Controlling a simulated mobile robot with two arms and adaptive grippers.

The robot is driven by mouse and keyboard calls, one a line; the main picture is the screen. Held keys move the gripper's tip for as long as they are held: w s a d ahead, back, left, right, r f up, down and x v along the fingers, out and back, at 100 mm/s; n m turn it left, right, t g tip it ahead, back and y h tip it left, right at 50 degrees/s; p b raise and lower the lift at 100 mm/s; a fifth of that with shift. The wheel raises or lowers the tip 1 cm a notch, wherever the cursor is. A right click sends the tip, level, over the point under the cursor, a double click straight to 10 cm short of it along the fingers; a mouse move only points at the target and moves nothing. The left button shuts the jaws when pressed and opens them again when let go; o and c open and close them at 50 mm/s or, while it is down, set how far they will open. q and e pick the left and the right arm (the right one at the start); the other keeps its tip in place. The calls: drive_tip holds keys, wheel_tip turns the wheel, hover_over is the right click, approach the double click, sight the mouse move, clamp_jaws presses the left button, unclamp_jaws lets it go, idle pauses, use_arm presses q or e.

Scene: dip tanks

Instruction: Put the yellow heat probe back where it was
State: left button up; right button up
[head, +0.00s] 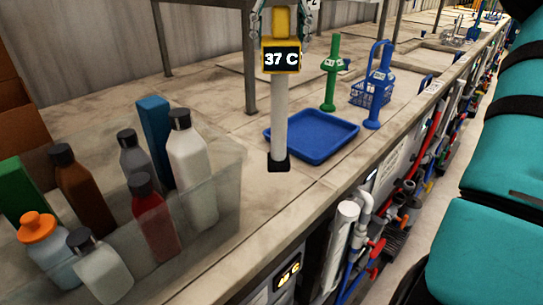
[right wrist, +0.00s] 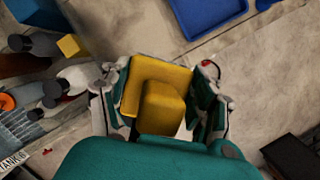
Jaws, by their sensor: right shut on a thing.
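The yellow heat probe (head: 281,57) is upright in the head view, with a "37 C" display, a pale shaft and a black tip. My right gripper (head: 282,20) is at the top edge of that view, shut on the probe's yellow upper part. In the right wrist view the yellow probe top (right wrist: 157,100) sits between the teal fingers of my right gripper (right wrist: 160,95). The black tip appears over the counter by the blue tray's left corner; I cannot tell whether it touches. My left gripper is not in view.
A blue tray (head: 318,153) lies behind the probe. A green upright tool (head: 330,80), a blue upright tool (head: 375,95) and a blue basket (head: 366,97) stand beyond. A clear bin (head: 235,190) of several bottles is at left. Pipes (head: 343,235) run below the counter's front edge.

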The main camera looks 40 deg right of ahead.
sight(281, 89)
drive_tip(key=shift+s+f, duration=0.15)
drive_tip(key=shift+f, duration=0.1)
drive_tip(key=f, duration=0.4)
drive_tip(key=shift+s+f+p, duration=0.1)
drive_tip(key=shift+s+p, duration=0.1)
drive_tip(key=shift+p, duration=0.2)
wheel_tip(281, 89, down, 5)
drive_tip(key=shift+w+r+p, duration=0.1)
drive_tip(key=shift+r+p, duration=0.05)
drive_tip(key=shift+p, duration=0.4)
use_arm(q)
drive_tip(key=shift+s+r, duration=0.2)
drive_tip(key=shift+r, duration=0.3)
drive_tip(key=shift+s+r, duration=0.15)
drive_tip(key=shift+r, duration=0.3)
use_arm(e)
drive_tip(key=shift+d+f, duration=0.1)
drive_tip(key=shift+f, duration=0.1)
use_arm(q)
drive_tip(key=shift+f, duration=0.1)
use_arm(e)
drive_tip(key=shift+f+b, duration=0.2)
drive_tip(key=shift+b, duration=0.1)
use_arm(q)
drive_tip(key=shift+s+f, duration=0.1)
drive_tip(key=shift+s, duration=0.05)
use_arm(e)
drive_tip(key=o, duration=1.7)
drive_tip(key=shift+r, duration=0.1)
drive_tip(key=shift+r, duration=0.1)
